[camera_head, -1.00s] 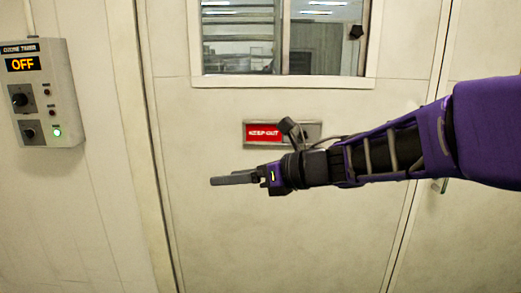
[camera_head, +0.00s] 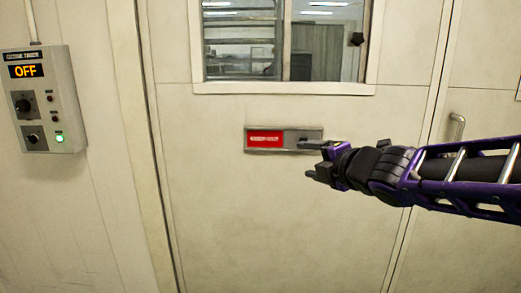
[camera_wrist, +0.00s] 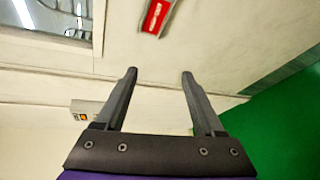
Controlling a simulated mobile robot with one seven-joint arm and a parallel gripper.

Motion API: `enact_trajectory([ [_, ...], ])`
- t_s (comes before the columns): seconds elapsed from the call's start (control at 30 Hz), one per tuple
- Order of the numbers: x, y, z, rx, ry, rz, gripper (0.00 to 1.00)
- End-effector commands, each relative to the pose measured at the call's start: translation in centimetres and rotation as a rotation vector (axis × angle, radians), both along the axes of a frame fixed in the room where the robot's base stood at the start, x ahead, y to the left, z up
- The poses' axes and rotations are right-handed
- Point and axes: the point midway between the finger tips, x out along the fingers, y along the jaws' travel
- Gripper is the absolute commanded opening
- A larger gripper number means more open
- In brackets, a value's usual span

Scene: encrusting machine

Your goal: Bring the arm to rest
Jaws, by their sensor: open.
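My gripper (camera_head: 308,159) is in the head view, right of centre, in front of the pale door and just at the lower right of the red sign plate. Its purple and black arm comes in from the right edge. In the wrist view my gripper (camera_wrist: 160,75) shows two dark fingers spread apart with nothing between them. I cannot tell how far the fingertips are from the door.
A red sign (camera_head: 265,139) on a metal plate is on the door (camera_head: 290,230), below a window (camera_head: 285,40). A grey control box (camera_head: 45,100) reading OFF is on the left wall. A door handle (camera_head: 456,128) is at the right. The wrist view shows a green surface (camera_wrist: 285,125).

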Motion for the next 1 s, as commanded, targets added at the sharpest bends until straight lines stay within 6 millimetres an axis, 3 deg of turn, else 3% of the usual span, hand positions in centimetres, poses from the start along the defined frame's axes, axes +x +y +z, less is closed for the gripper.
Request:
enact_trajectory([
  [0.03,-0.8,-2.1,0.4,0.106,0.062,-0.111,0.70],
  [0.13,-3.1,-5.0,0.0,0.329,0.203,-0.327,0.70],
  [0.33,-10.1,-7.9,-2.2,0.758,0.470,-0.739,0.70],
  [0.5,-17.1,-7.1,-4.7,1.073,0.671,-1.073,0.70],
  [0.7,-22.9,-4.6,-7.0,1.291,0.825,-1.355,0.70],
  [0.83,-24.4,-3.6,-7.7,1.343,0.867,-1.435,0.70],
  [1.0,-24.7,-3.4,-7.9,1.354,0.875,-1.450,0.70],
])
